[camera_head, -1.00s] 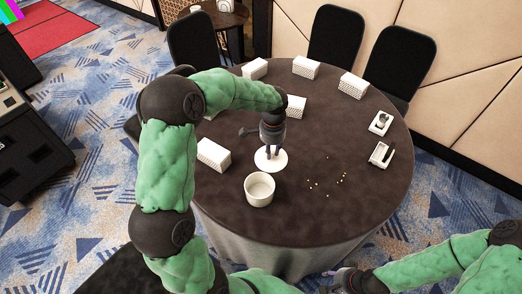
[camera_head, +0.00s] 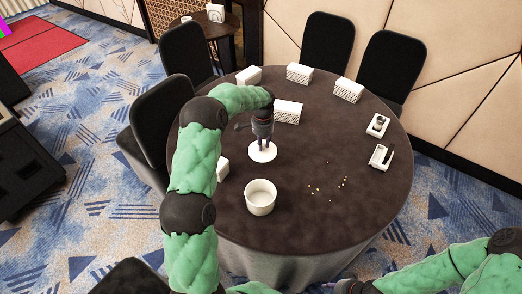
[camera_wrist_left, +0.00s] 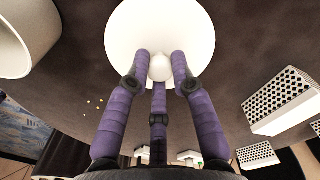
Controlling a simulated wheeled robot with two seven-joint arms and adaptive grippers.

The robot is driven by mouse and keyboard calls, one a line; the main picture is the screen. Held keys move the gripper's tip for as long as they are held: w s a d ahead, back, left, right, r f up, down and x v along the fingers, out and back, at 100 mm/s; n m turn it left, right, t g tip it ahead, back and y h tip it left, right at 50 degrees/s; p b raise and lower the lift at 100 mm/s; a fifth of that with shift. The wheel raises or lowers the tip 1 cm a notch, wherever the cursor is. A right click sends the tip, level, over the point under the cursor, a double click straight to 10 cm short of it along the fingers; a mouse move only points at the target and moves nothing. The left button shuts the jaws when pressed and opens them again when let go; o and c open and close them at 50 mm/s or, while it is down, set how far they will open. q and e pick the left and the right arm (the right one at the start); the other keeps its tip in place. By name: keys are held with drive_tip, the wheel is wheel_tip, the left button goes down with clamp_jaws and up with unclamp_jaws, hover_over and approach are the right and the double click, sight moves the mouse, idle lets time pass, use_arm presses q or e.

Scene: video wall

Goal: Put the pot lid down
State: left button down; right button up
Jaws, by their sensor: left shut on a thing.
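The pot lid (camera_head: 259,155) is a white disc with a round knob (camera_wrist_left: 161,67). My left gripper (camera_head: 264,146) points down at it and is shut on the knob, with three purple fingers around it in the left wrist view (camera_wrist_left: 159,75). The lid is level, at or just above the table; I cannot tell whether it touches. The white pot (camera_head: 260,199) stands open in front of the lid, apart from it. Its wall also shows in the left wrist view (camera_wrist_left: 22,40). My right gripper (camera_head: 345,284) is only partly visible at the bottom edge.
The round dark table (camera_head: 320,225) holds several white perforated boxes (camera_head: 348,90), one just behind my left gripper and one partly hidden by my left arm. Two white trays (camera_head: 382,157) stand at the right. Small crumbs (camera_head: 328,188) lie right of the pot. Front right is clear.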

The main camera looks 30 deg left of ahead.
use_arm(q)
drive_tip(key=w+a+f, duration=0.2)
drive_tip(key=f, duration=0.1)
drive_tip(key=shift+b, duration=0.4)
wheel_tip(320, 180, down, 3)
drive_tip(key=shift+f+b, duration=0.15)
drive_tip(key=shift+b, duration=0.55)
drive_tip(key=c, duration=1.1)
unclamp_jaws()
drive_tip(key=shift+f, duration=0.1)
drive_tip(key=shift+o, duration=0.2)
wheel_tip(320, 180, up, 12)
drive_tip(key=p, duration=0.3)
drive_tip(key=shift+r+p, duration=0.2)
drive_tip(key=shift+p, duration=0.1)
